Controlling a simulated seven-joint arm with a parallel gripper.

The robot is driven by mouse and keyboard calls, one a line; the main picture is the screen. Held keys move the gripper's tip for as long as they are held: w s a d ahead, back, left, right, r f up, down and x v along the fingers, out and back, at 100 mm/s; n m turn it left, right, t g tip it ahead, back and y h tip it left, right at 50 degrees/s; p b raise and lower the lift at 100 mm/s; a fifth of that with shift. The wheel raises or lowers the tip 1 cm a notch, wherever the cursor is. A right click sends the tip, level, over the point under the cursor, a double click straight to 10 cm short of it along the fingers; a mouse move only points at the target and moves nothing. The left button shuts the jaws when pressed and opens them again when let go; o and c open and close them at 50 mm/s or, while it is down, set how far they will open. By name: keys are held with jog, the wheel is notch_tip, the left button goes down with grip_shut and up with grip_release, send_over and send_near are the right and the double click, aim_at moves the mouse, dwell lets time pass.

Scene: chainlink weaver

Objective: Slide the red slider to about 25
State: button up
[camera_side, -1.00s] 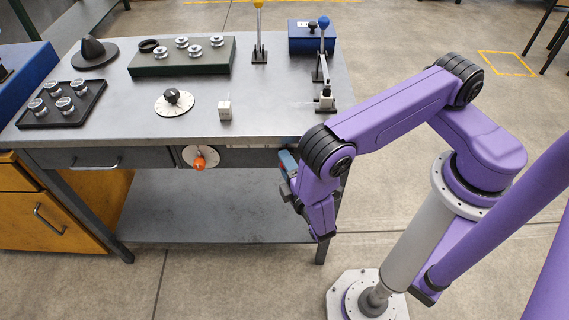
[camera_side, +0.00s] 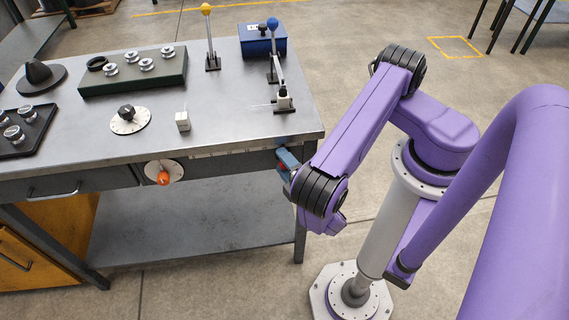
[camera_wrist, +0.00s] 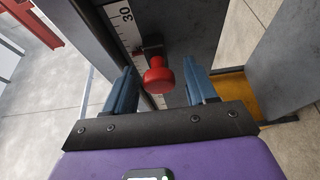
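The red slider (camera_wrist: 158,75) is a round red knob on a dark bracket, beside a white scale strip (camera_wrist: 124,22) in the wrist view. The mark "30" shows just above the bracket; the exact reading cannot be told. My gripper (camera_wrist: 160,82) is open, with one blue finger on each side of the knob and visible gaps to both. In the side view, blue finger parts of my gripper (camera_side: 287,160) show at the table's front right edge, with a bit of red beside them. My arm hides the rest.
The table (camera_side: 235,110) carries a dial (camera_side: 130,119), a white cube (camera_side: 183,121), a blue-knobbed lever (camera_side: 272,24), a yellow-knobbed lever (camera_side: 207,9) and a blue box (camera_side: 262,40). An orange handle (camera_side: 163,178) sits on the front, left of my gripper.

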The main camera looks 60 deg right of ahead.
jog(key=v, duration=0.7)
jog(key=shift+s, duration=0.25)
dwell(0.3)
jog(key=s+d+r+g+y, duration=0.1)
jog(key=s+r+g+y, duration=0.1)
jog(key=r+g, duration=0.3)
jog(key=s+d+r+g+y, duration=0.2)
jog(key=r+g, duration=0.4)
jog(key=r, duration=0.5)
jog(key=s+d+r+m+g+y, duration=0.1)
jog(key=s+r+g+y, duration=0.2)
jog(key=r+g, duration=0.2)
jog(key=shift+s+d+r, duration=0.2)
jog(key=shift+s+r, duration=0.1)
jog(key=shift+r, duration=1.55)
jog(key=shift+o, duration=0.2)
dwell(1.9)
